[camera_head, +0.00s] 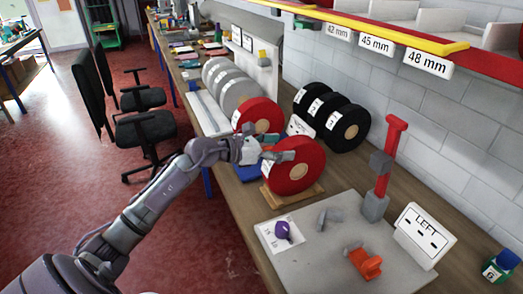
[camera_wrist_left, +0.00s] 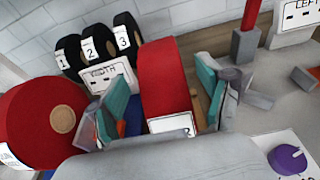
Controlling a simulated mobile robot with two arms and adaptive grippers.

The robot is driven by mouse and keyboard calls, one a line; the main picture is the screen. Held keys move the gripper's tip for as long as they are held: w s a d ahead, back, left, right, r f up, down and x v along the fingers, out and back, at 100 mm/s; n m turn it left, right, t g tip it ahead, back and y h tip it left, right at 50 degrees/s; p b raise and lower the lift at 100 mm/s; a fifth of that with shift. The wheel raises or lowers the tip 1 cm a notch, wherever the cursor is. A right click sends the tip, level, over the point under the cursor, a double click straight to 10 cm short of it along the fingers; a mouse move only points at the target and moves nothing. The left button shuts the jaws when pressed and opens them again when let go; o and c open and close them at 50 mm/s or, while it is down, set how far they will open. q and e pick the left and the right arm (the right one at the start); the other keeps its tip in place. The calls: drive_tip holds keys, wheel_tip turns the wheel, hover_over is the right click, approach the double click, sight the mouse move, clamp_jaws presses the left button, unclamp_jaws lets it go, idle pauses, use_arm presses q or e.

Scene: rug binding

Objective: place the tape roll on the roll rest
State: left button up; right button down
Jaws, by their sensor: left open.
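A red tape roll (camera_head: 292,172) with a tan core stands upright on a wooden roll rest (camera_head: 314,193) in the head view. Whether it is fully seated is hard to tell. My left gripper (camera_head: 279,150) is at the roll's upper left side. In the left wrist view, the roll (camera_wrist_left: 166,75) is between the teal-padded fingers of the open gripper (camera_wrist_left: 165,100), with a visible gap on its left. The roll's far side is hidden. My right gripper is not in view.
Another red roll (camera_head: 258,116) and several grey rolls (camera_head: 228,88) stand behind on the left. Black rolls (camera_head: 349,124) stand near the wall. The grey board (camera_head: 335,250) in front carries a purple knob (camera_head: 283,231), an orange part (camera_head: 365,263) and a red post (camera_head: 388,150).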

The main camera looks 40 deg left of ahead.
use_arm(q)
drive_tip(key=b+v, duration=0.1)
drive_tip(key=v, duration=0.6)
drive_tip(key=shift+b, duration=0.3)
drive_tip(key=shift+s, duration=0.2)
